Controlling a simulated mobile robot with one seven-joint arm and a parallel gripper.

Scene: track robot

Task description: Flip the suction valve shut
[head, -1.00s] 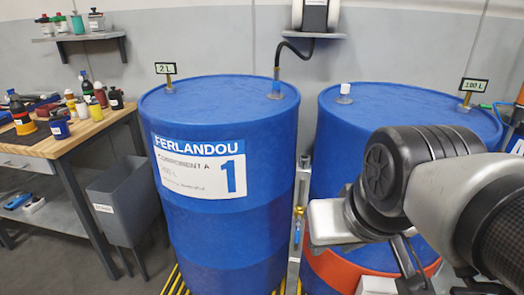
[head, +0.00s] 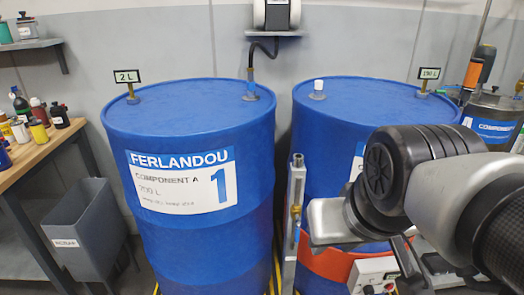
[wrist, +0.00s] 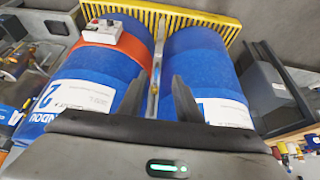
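A narrow grey metal post stands in the gap between two blue drums, and a small valve with a blue lever (head: 295,228) is on it. The lever looks roughly upright, but it is small. In the wrist view a brass-coloured valve part (wrist: 154,89) shows on the post, between my fingers and beyond them. My gripper (wrist: 160,76) is open and empty, with its two dark fingers apart. It touches neither the post nor the drums as far as I can see. In the head view my wrist hides the fingertips.
The left drum (head: 190,120) carries a label with a 1. The right drum (head: 370,105) has an orange band (head: 335,265) and a small control box (head: 373,273). A grey bin (head: 85,230) and a workbench (head: 35,150) stand at the left. Yellow grating (wrist: 185,22) lies under the drums.

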